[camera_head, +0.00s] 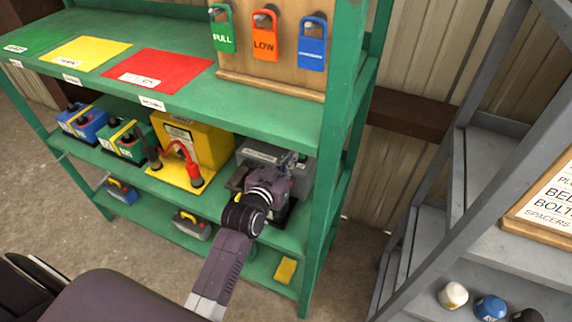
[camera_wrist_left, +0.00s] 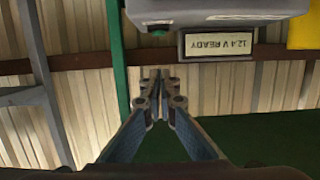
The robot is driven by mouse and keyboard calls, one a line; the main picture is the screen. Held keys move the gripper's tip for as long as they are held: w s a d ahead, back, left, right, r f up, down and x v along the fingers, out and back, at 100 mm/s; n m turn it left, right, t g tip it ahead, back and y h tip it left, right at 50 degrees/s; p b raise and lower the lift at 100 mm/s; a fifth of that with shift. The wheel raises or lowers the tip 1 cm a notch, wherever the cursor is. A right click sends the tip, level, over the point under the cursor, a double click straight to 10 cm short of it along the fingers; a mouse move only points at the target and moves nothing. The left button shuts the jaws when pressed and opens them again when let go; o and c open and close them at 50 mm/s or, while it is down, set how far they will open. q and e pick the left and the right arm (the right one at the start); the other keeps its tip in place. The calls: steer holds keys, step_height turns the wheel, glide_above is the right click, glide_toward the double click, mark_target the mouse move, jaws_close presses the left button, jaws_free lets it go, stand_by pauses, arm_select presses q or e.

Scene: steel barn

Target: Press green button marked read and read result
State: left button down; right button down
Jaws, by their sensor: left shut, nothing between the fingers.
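A grey tester box (camera_head: 262,153) stands on the middle shelf, partly hidden behind my left gripper (camera_head: 287,163). In the left wrist view the box (camera_wrist_left: 210,8) shows upside down at the top. A green button (camera_wrist_left: 158,33) sits on it, next to a display (camera_wrist_left: 218,44) that reads "12.4 V READY". My left gripper also shows in the left wrist view (camera_wrist_left: 160,78), with its fingers together and empty, close to the button. Contact between fingertips and button cannot be told. No marking on the button is readable. My right gripper is not in view.
A yellow unit (camera_head: 205,145) with red and black clamps stands left of the tester. Blue (camera_head: 83,124) and green (camera_head: 127,140) batteries stand further left. The green shelf post (camera_head: 333,170) is just right of my gripper. A grey staircase (camera_head: 440,180) stands at the right.

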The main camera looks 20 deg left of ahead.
arm_select(q)
steer(key=v, duration=0.3)
steer(key=shift+s+r, duration=0.15)
steer(key=shift+s, duration=0.05)
stand_by(0.3)
